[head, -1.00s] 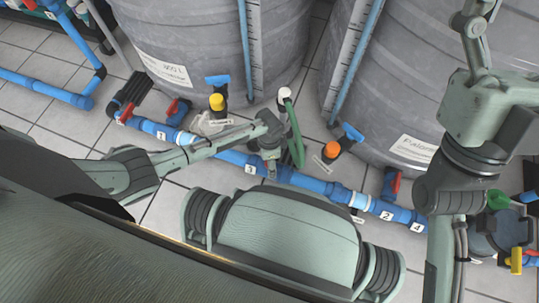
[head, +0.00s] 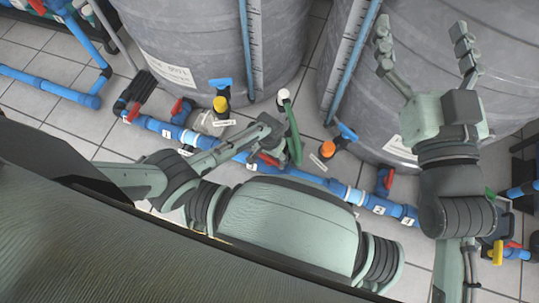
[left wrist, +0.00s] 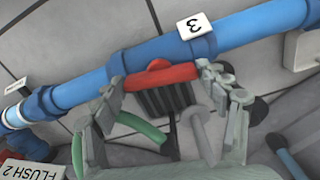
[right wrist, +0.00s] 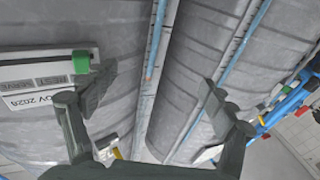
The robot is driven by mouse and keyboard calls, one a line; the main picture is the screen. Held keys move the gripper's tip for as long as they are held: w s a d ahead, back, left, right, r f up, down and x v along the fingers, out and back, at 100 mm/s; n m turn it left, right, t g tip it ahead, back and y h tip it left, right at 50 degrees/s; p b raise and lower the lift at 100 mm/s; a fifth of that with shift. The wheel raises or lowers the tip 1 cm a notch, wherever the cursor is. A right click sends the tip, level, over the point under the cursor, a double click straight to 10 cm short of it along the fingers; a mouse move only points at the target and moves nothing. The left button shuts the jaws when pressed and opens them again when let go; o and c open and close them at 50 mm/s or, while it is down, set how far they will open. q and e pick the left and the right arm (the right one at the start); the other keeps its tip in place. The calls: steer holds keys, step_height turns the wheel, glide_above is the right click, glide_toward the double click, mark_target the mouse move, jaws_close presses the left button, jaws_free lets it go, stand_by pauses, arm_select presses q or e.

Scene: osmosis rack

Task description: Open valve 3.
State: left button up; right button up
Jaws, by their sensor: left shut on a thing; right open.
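The red handle of valve 3 (left wrist: 160,76) lies roughly along the blue pipe (left wrist: 85,88), below a white label marked 3 (left wrist: 193,38) in the left wrist view. My left gripper (left wrist: 157,88) is shut on this handle, with one finger at each end of it. In the head view, my left gripper (head: 275,140) is low over the pipe, and the red handle (head: 268,158) shows beside it, partly hidden. My right gripper (head: 425,45) is open and empty in front of the right tank; its spread fingers (right wrist: 148,95) show in the right wrist view.
Two large grey tanks (head: 190,45) stand behind the pipe. A yellow-capped fitting (head: 220,104), an orange-capped fitting (head: 327,149) and a green hose (head: 295,140) rise near the left gripper. Another red-handled valve (head: 386,180) is farther right. A FLUSH 2 label (left wrist: 25,172) shows at lower left.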

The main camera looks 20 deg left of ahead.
arm_select(q)
steer(key=shift+n, duration=1)
arm_select(e)
steer(key=shift+w+d+f+g+h, duration=0.1)
steer(key=shift+d+f+g+h, duration=0.15)
steer(key=shift+f, duration=0.3)
steer(key=shift+w+d+f+g+h, duration=0.1)
steer(key=shift+d+f+g+h, duration=0.15)
steer(key=shift+f, duration=0.3)
steer(key=shift+w+d+f+g+h, duration=0.1)
steer(key=shift+d+f+g, duration=0.15)
steer(key=shift+f, duration=0.3)
arm_select(q)
steer(key=o, duration=1.2)
steer(key=shift+c, duration=0.2)
arm_select(e)
steer(key=shift+a+f, duration=0.1)
arm_select(q)
step_height(320, 180, up, 12)
